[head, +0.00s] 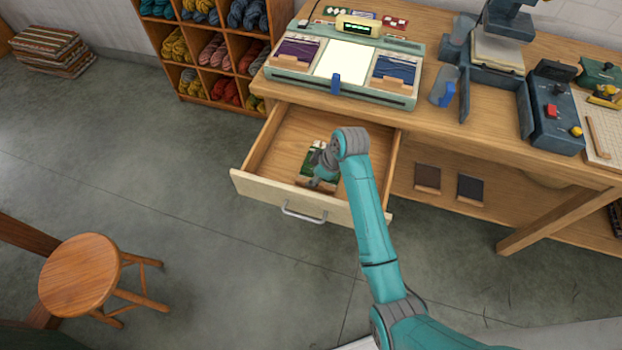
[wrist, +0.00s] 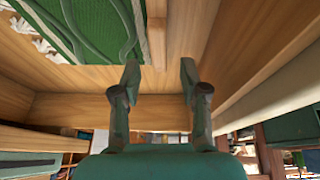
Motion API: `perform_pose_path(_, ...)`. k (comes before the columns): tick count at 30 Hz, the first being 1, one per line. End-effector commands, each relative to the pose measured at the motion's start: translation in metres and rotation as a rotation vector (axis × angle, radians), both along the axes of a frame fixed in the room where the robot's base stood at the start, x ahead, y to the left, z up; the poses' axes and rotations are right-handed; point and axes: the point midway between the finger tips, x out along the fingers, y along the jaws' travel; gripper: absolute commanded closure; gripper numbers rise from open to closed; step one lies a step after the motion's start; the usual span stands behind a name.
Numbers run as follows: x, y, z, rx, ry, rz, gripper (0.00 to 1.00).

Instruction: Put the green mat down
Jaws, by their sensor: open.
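The green mat (head: 306,172) lies in the open drawer (head: 270,187) of the workbench, partly hidden by my gripper and arm. In the wrist view the green mat (wrist: 75,22) fills the top left, with raised curved lines and a pale fringe. A wooden bar (wrist: 156,32) lies along its edge. My gripper (wrist: 160,75) is open, with its two fingers apart and nothing between them. The bar shows just beyond the fingertips. In the head view my gripper (head: 320,170) is down inside the drawer, over the mat.
The drawer's front panel with its metal handle (head: 304,213) and its side walls surround my gripper. The workbench top (head: 440,115) with a lit device (head: 345,62) stands behind. A wool shelf (head: 213,50) is at the back left, a stool (head: 80,275) at the lower left.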

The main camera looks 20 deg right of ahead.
Motion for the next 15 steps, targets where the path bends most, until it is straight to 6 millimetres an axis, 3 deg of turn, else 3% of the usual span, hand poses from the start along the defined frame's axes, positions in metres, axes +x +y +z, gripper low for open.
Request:
perform_pose_path(6,-0.011,-0.013,0.042,0.001,-0.003,-0.001,0.56)
perform_pose_path(15,-0.021,-0.024,0.075,0.0,0.0,-0.001,0.56)
